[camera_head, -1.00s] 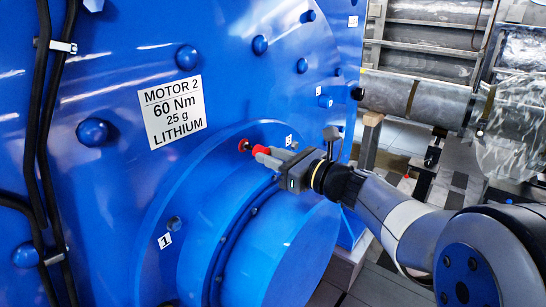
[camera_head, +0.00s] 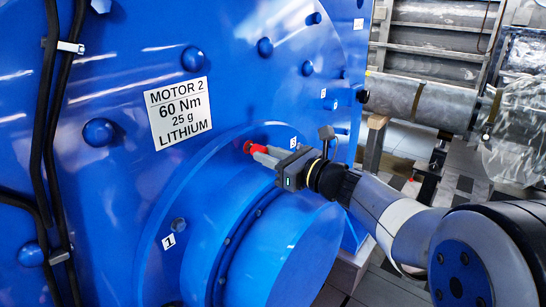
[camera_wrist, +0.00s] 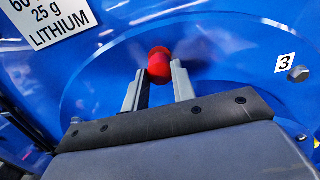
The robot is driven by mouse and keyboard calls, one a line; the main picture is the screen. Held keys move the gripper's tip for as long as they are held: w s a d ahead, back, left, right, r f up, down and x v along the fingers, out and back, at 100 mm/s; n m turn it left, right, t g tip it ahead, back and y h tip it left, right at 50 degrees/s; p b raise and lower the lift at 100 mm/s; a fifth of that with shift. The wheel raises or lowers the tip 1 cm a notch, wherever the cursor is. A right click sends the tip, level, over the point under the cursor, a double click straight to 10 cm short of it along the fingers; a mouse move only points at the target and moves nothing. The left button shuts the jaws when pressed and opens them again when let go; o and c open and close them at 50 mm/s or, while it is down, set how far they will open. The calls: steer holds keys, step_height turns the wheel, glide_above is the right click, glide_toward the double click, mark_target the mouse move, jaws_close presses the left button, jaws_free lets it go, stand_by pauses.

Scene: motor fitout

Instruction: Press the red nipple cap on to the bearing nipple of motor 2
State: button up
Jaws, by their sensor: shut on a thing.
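The red nipple cap (camera_wrist: 159,66) sits between the tips of my gripper (camera_wrist: 158,82) in the wrist view, and the fingers are shut on it. In the head view the red cap (camera_head: 251,148) shows at the tips of my gripper (camera_head: 258,152), against the blue bearing housing of motor 2 (camera_head: 165,215). The bearing nipple is hidden behind the cap, so I cannot tell how far the cap is on it. The motor's label (camera_head: 181,113) reads "MOTOR 2, 60 Nm, 25 g, LITHIUM".
Bolt label 1 (camera_head: 168,242) is on the housing at lower left, and label 3 (camera_wrist: 285,63) is beside a bolt (camera_wrist: 298,74). The round blue cover (camera_head: 290,250) bulges out below my gripper. Black cables (camera_head: 50,150) run down the motor's left side.

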steer(key=shift+w+a, duration=0.3)
steer(key=shift+a, duration=0.15)
steer(key=o, duration=1)
steer(key=shift+o, duration=0.2)
steer(key=b+v, duration=0.2)
steer(key=v, duration=0.8)
steer(key=shift+s+d, duration=0.25)
steer(key=shift+d, duration=0.1)
steer(key=shift+a, duration=0.1)
steer(key=p+x, duration=0.2)
steer(key=x, duration=0.8)
steer(key=shift+w+a, duration=0.25)
steer(key=shift+s+d, duration=0.25)
steer(key=shift+d, duration=0.1)
